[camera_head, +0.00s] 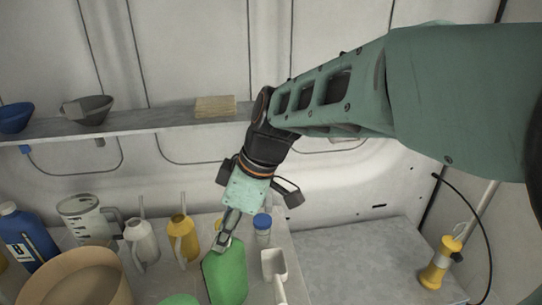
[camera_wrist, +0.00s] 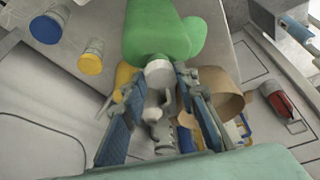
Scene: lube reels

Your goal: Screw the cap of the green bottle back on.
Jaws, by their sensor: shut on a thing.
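The green bottle (camera_head: 228,275) stands near the front of the bench, below my gripper (camera_head: 222,243). In the wrist view the green bottle (camera_wrist: 155,32) fills the top middle. A whitish cap (camera_wrist: 158,72) sits between the two fingertips of my gripper (camera_wrist: 160,80), at the mouth end of the bottle. My gripper is shut on this cap. The cap appears to meet the bottle's neck, but I cannot tell whether it is seated or threaded. In the head view my fingers hide the cap and the neck.
A blue-lidded jar (camera_head: 262,222) stands close behind the bottle, and a white scoop (camera_head: 274,265) lies to its right. A yellow can (camera_head: 182,242), a white can (camera_head: 142,240) and a beige bucket (camera_head: 115,290) stand left. The grey surface (camera_head: 350,262) at right is mostly clear.

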